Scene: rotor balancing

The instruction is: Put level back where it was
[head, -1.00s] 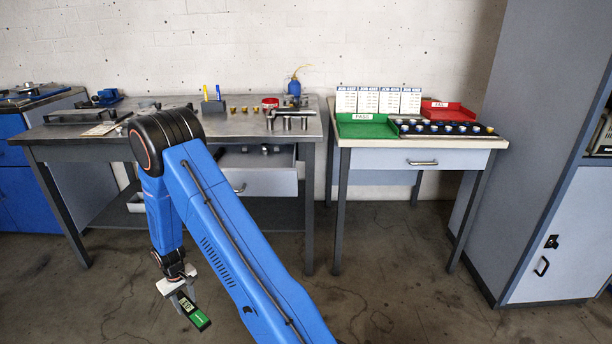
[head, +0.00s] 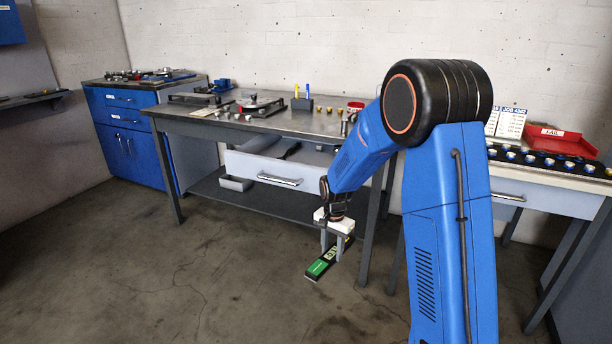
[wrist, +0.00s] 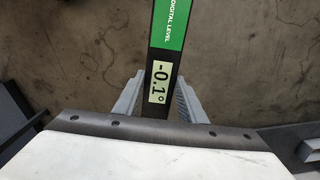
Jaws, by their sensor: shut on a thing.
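The digital level (head: 321,264) is a black bar with a green label and a small display. In the wrist view the level (wrist: 170,30) reads -0.1° and lies between the two fingers. My gripper (head: 336,245) is shut on it and holds it in the air over the floor, in front of the workbench. The level's far end runs out of the top of the wrist view, and its near end is hidden by the gripper body.
The workbench (head: 222,128) has an open drawer (head: 278,172) and a lower shelf (head: 255,208). A blue cabinet (head: 128,143) stands at the left. A side table with a red tray (head: 560,140) is at the right, partly behind my arm. The floor at left is clear.

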